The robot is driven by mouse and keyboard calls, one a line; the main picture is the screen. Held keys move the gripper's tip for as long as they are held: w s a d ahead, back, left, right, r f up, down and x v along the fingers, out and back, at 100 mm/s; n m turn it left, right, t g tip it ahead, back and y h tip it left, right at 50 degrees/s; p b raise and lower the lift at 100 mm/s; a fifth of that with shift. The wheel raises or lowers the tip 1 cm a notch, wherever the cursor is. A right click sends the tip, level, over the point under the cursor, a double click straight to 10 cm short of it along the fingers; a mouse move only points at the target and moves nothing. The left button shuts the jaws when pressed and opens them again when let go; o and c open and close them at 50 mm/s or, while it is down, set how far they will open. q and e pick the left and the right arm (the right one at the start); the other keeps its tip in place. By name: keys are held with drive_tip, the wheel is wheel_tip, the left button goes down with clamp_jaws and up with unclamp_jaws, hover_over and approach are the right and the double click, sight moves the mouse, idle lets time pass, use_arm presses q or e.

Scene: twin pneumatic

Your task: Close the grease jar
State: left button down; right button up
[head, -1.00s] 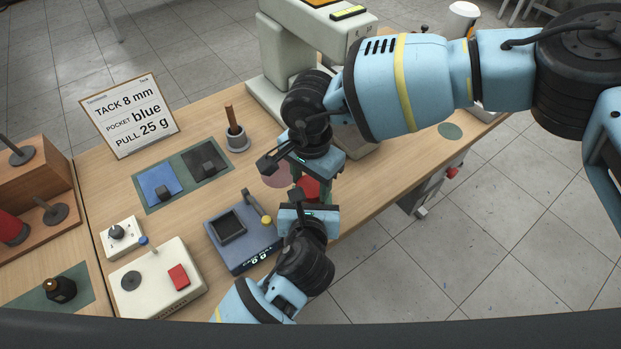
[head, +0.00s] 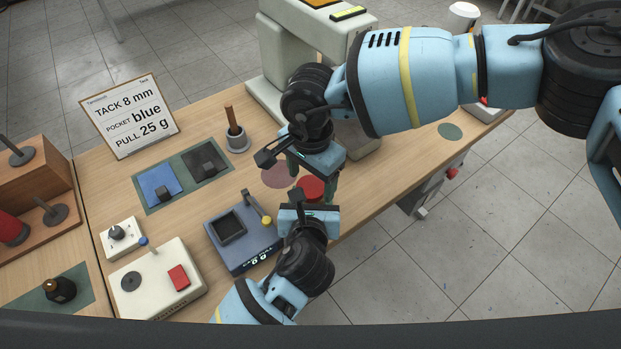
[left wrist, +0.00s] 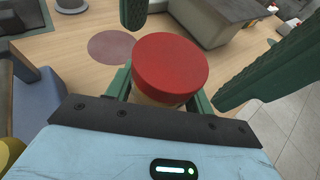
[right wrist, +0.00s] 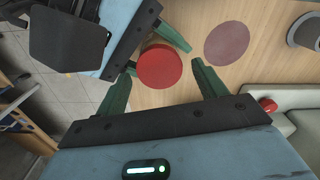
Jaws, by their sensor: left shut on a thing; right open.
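The grease jar shows as a round red lid (head: 310,187) over a pale jar body (left wrist: 150,98) in the left wrist view. The lid (left wrist: 170,68) sits on top of the body; I cannot tell how tightly. My left gripper (head: 307,207) is shut on the jar body below the lid. My right gripper (head: 312,175) is open above the lid, its green fingers apart on either side. In the right wrist view the lid (right wrist: 159,66) lies just beyond the gap between my right fingers (right wrist: 162,88), and neither finger touches it.
A pink round mat (head: 277,175) lies beside the jar. A blue-grey scale (head: 243,240) stands left of my left gripper. A cream machine (head: 283,70) stands behind. The table's right edge is close.

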wheel_tip(320, 180, up, 3)
drive_tip(key=shift+r, duration=0.2)
drive_tip(key=shift+c, duration=0.3)
drive_tip(key=shift+s+a+r+n, duration=0.35)
drive_tip(key=shift+a+n, duration=0.1)
drive_tip(key=shift+n, duration=0.45)
drive_tip(key=shift+a+r+n, duration=0.15)
drive_tip(key=shift+r+n, duration=0.35)
drive_tip(key=shift+n, duration=0.6)
drive_tip(key=shift+w+d+r+n, duration=0.15)
drive_tip(key=shift+d+r+n, duration=0.15)
drive_tip(key=shift+r+n, duration=0.25)
drive_tip(key=shift+w+d+r+n, duration=0.15)
drive_tip(key=shift+d+r+n, duration=0.15)
drive_tip(key=shift+n, duration=0.35)
drive_tip(key=shift+f, duration=4)
